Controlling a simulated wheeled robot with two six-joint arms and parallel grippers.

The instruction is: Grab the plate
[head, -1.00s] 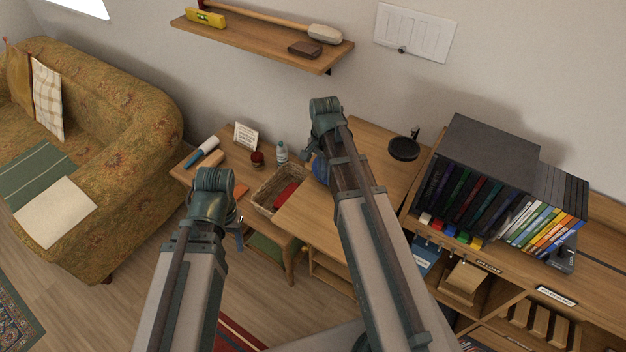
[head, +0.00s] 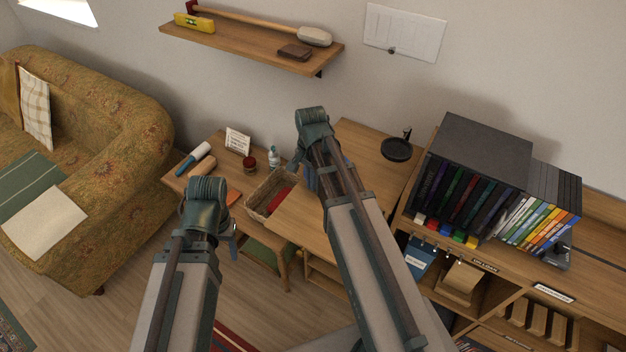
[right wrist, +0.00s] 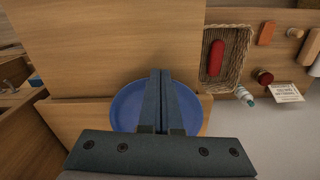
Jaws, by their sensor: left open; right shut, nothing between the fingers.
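A round blue plate (right wrist: 125,108) lies on the wooden table top in the right wrist view. My right gripper (right wrist: 160,74) is shut and empty. Its fingers cross in front of the plate in that view and hide its middle; I cannot tell whether they touch it. In the head view the plate is largely hidden behind my right arm, with a bluish patch beside it. My left gripper (head: 234,246) is open, at the lower left and mostly hidden behind its own wrist, away from the plate.
A wicker basket (right wrist: 236,40) with a red item stands beside the plate. A small bottle (head: 274,157), a red jar (head: 249,163) and a card (head: 238,141) are behind it. A black pan-like object (head: 397,149) and a DVD shelf (head: 480,145) are to the right.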

